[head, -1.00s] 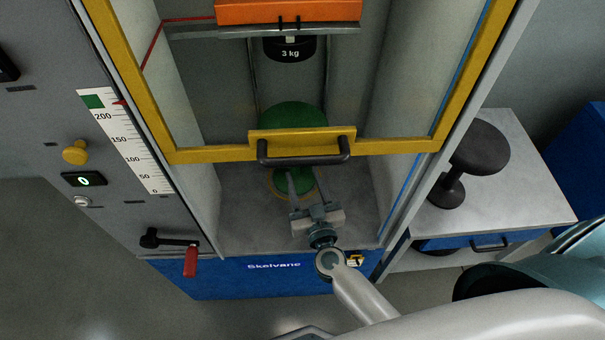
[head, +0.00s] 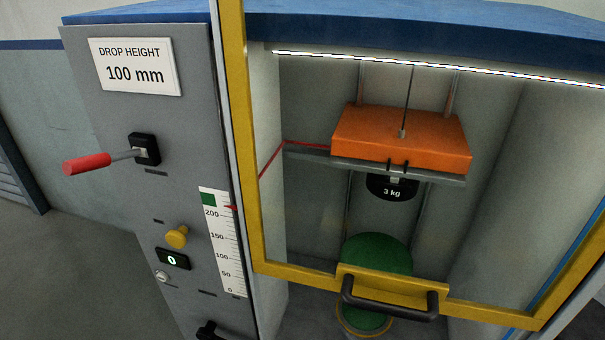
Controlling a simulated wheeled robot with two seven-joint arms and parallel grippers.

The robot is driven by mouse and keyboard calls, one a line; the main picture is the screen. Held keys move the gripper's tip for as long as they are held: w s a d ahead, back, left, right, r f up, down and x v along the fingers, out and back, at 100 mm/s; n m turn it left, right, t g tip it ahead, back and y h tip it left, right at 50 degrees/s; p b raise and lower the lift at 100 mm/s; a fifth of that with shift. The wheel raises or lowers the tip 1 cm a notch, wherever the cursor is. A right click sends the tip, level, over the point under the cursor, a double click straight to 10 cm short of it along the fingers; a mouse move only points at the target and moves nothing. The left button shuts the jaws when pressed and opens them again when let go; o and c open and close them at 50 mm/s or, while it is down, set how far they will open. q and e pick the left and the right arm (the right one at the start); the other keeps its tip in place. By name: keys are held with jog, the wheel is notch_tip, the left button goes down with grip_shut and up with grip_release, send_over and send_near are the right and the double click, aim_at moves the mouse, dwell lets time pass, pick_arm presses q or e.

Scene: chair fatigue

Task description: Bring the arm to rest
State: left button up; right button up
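Neither of my arms nor grippers shows in the head view now. The drop-test machine fills the view. Its yellow-framed door (head: 291,272) has a black handle (head: 390,306) on the lower bar. Behind the door an orange weight block (head: 401,138) sits high on its carriage, with a black 3 kg weight (head: 391,188) under it. A green stool (head: 377,254) stands below, apart from the weight, and its lower part is partly hidden by the door bar and handle.
On the left panel are a lever with a red grip (head: 87,164), a yellow knob (head: 177,237), a counter reading 0 (head: 172,259), a height scale (head: 222,243) and a "DROP HEIGHT 100 mm" sign (head: 135,67). A black lever part (head: 208,330) is cut off at the bottom. Open floor lies left.

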jog(key=s+d+f+m+g+h, duration=0.2)
jog(key=s+d+f+g+h, duration=0.25)
jog(key=s+d, duration=0.45)
jog(key=s+d+f+m+g+h, duration=0.2)
jog(key=s+d+f+g+h, duration=0.35)
jog(key=s, duration=0.65)
jog(key=w+a+f+y, duration=0.1)
jog(key=w+f, duration=0.2)
jog(key=f, duration=0.6)
jog(key=w+f+y, duration=0.1)
jog(key=w+f, duration=0.1)
jog(key=f, duration=0.8)
jog(key=s+f+t, duration=0.1)
jog(key=s+f, duration=0.2)
jog(key=f, duration=0.5)
jog(key=s+a+f+t+y, duration=0.1)
jog(key=s+f, duration=0.3)
jog(key=f, duration=0.5)
jog(key=shift+a+f+n, duration=0.3)
jog(key=shift+c, duration=0.6)
